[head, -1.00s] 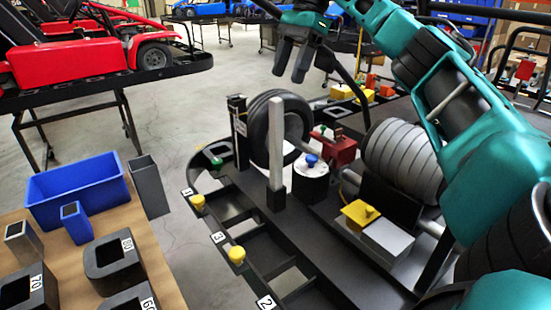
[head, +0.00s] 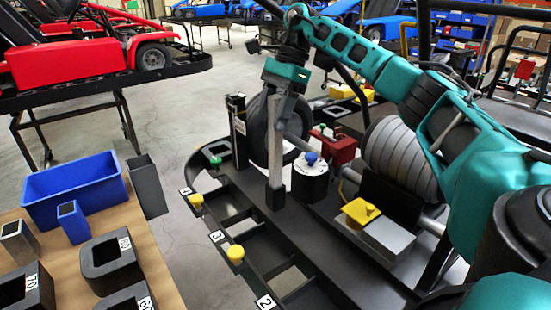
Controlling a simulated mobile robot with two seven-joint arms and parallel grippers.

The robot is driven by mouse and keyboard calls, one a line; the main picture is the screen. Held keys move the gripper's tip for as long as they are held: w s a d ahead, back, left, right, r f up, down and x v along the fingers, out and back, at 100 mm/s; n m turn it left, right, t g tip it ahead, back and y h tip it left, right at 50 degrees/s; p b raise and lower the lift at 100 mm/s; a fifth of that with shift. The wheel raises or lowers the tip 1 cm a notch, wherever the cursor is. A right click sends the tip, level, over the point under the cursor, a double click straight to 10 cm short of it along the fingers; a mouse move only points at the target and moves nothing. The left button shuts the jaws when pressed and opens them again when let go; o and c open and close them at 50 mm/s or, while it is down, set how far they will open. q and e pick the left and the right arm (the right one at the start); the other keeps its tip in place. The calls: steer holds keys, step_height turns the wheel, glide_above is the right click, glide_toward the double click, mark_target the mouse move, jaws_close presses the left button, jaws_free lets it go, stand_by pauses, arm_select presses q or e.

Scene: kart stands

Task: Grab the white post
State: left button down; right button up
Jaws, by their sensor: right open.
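The white post (head: 275,160) stands upright on the dark kart frame, with a dark block at its foot. It is in the middle of the head view, in front of a black tyre. My right gripper (head: 280,112) is at the upper part of the post, pointing down, its jaws open. Its fingers overlap the post in the picture and hide part of the upper end. I cannot tell whether they touch it. My left gripper is not in view.
Yellow knobs (head: 235,254) sit on the near frame rail. A blue bin (head: 75,188) and grey holders are on the table at left.

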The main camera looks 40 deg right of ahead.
steer(key=shift+c, duration=0.2)
jaws_close()
stand_by(0.4)
